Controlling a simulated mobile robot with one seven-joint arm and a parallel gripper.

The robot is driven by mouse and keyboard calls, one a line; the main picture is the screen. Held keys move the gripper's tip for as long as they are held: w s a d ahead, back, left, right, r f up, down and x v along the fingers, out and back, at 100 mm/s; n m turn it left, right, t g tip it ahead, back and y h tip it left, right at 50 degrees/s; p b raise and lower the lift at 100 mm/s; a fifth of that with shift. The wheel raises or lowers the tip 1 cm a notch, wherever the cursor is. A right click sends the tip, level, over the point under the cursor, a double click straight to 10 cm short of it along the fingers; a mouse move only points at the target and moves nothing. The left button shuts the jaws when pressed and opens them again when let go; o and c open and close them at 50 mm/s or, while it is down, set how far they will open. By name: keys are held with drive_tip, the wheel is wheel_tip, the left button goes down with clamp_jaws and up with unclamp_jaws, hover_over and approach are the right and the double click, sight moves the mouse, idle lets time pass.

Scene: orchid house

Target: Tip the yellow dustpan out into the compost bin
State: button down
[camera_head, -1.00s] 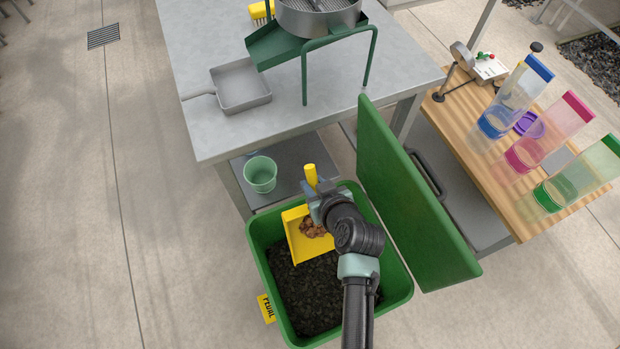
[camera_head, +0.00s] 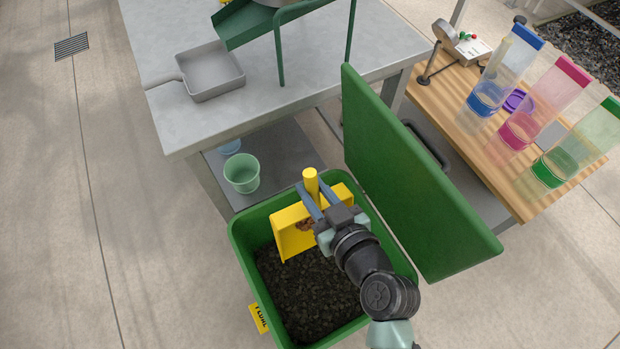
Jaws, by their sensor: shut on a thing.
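My gripper (camera_head: 312,196) is shut on the handle of the yellow dustpan (camera_head: 292,236). The dustpan is over the green compost bin (camera_head: 240,254), inside its rim in the picture, and its pan is tilted steeply. Some brown bits (camera_head: 304,224) show in the pan beside my gripper; the rest of the pan is partly hidden by the gripper. Dark compost (camera_head: 308,290) lies in the bin. The bin's green lid (camera_head: 410,180) stands open on the right side.
A grey table (camera_head: 180,120) stands behind the bin, with a grey pan (camera_head: 214,74) and a green stand (camera_head: 280,60) on it. A green pot (camera_head: 241,173) is on the lower shelf. A wooden bench (camera_head: 480,160) with clear tubes is at right.

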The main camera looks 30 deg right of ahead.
drive_tip(key=shift+s+t+b, duration=0.7)
drive_tip(key=shift+s+b, duration=0.5)
drive_tip(key=shift+b, duration=1.3)
drive_tip(key=shift+s+r+b, duration=0.2)
drive_tip(key=shift+s+b, duration=0.05)
drive_tip(key=shift+b, duration=0.2)
drive_tip(key=shift+r, duration=0.1)
